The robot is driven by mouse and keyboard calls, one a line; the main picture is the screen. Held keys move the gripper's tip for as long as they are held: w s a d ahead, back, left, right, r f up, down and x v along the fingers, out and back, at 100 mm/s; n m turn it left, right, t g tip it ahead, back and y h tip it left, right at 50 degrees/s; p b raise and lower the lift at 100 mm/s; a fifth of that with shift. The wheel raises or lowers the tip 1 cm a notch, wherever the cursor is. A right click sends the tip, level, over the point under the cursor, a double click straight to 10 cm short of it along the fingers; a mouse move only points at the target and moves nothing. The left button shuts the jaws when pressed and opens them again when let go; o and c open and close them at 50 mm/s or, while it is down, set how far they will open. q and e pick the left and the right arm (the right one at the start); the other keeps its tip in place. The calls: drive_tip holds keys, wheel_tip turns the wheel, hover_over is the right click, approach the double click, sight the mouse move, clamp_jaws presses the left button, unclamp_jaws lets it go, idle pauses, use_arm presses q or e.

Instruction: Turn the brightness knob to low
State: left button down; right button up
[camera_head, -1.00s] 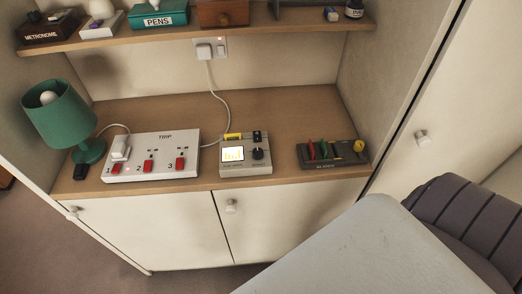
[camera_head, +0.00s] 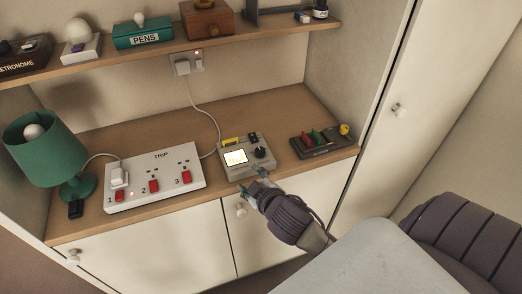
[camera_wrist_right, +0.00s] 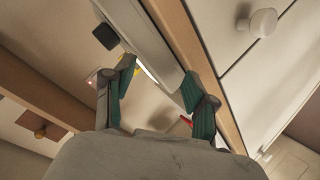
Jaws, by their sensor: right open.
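The brightness knob appears to be the black round knob (camera_head: 260,153) on a small grey device (camera_head: 246,172) with a lit yellow-white screen (camera_head: 236,157), in the head view. The knob's pointer is too small to read. My right gripper (camera_head: 253,181) is open at the front edge of the device, just below and in front of the knob; I cannot tell whether it touches the device. In the right wrist view its green fingers (camera_wrist_right: 158,76) are spread with nothing held between them. A dark block (camera_wrist_right: 106,37) lies beyond them, possibly the knob. My left gripper is not in view.
A white power strip (camera_head: 150,196) with red switches stands left of the device, and a green lamp (camera_head: 45,150) further left. A dark rack with coloured pieces (camera_head: 320,151) stands to the right. A shelf (camera_head: 180,49) overhangs behind. A white cable runs behind the device.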

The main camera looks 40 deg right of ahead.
drive_tip(key=w+a+r+n+t+y, duration=0.1)
drive_tip(key=w+r+n+t+y, duration=0.2)
drive_tip(key=r, duration=0.4)
drive_tip(key=w+a+r+n+t+y, duration=0.2)
drive_tip(key=w+r+n+t, duration=0.25)
drive_tip(key=r, duration=0.35)
drive_tip(key=s+a+r+n+g+y, duration=0.25)
drive_tip(key=a+r+n+y, duration=0.4)
drive_tip(key=n+y, duration=0.45)
drive_tip(key=n+g+h, duration=1.2)
drive_tip(key=n+g, duration=0.2)
drive_tip(key=n, duration=0.3)
approach(260, 150)
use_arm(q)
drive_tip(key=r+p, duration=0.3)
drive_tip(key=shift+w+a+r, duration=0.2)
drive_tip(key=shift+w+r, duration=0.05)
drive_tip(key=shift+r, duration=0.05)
use_arm(e)
drive_tip(key=shift+t, duration=0.3)
drive_tip(key=x, duration=0.9)
drive_tip(key=shift+s+d, duration=0.1)
drive_tip(key=shift+s, duration=0.1)
